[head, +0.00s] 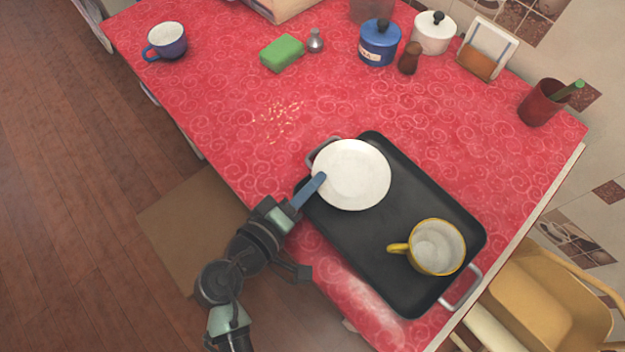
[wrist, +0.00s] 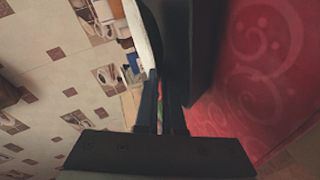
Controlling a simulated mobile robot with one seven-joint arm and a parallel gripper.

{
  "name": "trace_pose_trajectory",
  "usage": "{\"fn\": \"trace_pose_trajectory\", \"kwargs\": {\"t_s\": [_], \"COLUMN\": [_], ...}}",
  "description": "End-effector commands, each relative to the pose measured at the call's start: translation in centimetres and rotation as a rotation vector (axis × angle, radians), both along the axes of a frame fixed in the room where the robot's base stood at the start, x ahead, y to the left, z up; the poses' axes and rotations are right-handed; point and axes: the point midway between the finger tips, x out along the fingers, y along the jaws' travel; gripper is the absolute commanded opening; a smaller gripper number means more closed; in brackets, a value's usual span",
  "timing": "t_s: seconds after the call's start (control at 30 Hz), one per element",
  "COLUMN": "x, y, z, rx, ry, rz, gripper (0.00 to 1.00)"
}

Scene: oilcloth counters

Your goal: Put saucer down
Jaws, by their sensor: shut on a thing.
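The white saucer (head: 351,175) is at the left end of the black tray (head: 389,281). My gripper (head: 318,182) is shut on the saucer's near left rim. In the wrist view my fingers (wrist: 161,100) close on the saucer, whose pale edge (wrist: 140,40) shows at a steep angle. The saucer looks close above the tray or resting on it; I cannot tell whether it touches.
A yellow-handled cup (head: 436,247) stands at the tray's right end. A blue mug (head: 166,41), green sponge (head: 282,53), shaker (head: 315,40), blue canister (head: 380,42), white pot (head: 434,33) and red cup (head: 543,103) stand farther back. The red counter (head: 215,100) is clear at left.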

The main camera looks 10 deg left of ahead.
Motion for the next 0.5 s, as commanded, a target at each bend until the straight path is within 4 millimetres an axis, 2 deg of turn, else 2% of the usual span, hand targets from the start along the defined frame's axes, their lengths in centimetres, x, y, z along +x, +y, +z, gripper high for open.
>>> {"fn": "trace_pose_trajectory", "kwargs": {"t_s": [0.03, 0.1, 0.2, 0.5], "x": [0.03, 0.0, 0.0, -0.04], "y": [0.0, 0.01, 0.01, 0.07], "z": [-0.23, -0.1, -0.1, -0.02], "rx": [0.0, 0.0, 0.0, 0.001], "ry": [-0.001, 0.0, 0.0, 0.002], "rz": [0.001, 0.0, 0.0, 0.002], "gripper": [0.0, 0.18, 0.35, 0.35]}}
